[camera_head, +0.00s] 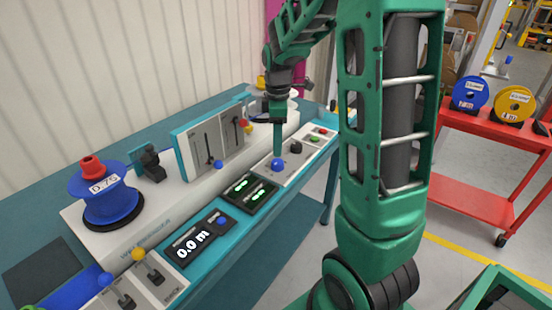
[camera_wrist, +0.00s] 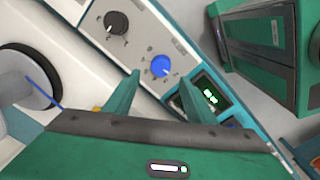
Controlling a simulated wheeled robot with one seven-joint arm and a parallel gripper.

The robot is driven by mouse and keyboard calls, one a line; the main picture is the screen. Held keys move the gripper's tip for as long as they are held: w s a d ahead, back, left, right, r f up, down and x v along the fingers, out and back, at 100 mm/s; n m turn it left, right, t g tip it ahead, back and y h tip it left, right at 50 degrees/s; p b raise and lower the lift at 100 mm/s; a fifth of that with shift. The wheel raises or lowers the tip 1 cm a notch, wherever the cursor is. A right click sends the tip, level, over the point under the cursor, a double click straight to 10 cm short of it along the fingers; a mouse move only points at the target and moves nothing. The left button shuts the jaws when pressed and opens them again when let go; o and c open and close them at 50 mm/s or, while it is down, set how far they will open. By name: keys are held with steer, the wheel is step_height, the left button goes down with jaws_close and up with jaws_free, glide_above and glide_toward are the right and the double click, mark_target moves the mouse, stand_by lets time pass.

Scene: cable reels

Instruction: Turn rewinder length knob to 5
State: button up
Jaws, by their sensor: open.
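The rewinder's control panel has a blue round knob (camera_head: 278,165) with a dial scale around it. In the wrist view the blue knob (camera_wrist: 161,66) lies just beyond and between my fingertips. A black knob (camera_wrist: 116,22) with its own scale sits beside it and also shows in the head view (camera_head: 295,147). I cannot read the labels that tell which knob sets length. My gripper (camera_head: 277,155) points down over the blue knob, close to it; whether it touches is unclear. In the wrist view my gripper (camera_wrist: 157,80) is open with nothing held.
A green-lit display (camera_head: 250,191) sits in front of the knobs, and another display (camera_head: 190,244) reads 0.0 m. Green (camera_head: 315,138) and red (camera_head: 323,131) buttons lie beyond the black knob. A blue reel (camera_head: 108,198) stands at left. A red cart (camera_head: 475,180) stands at right.

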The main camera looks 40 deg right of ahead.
mark_target(277, 162)
step_height(277, 162, down, 7)
steer(key=shift+w+f, duration=0.1)
stand_by(0.4)
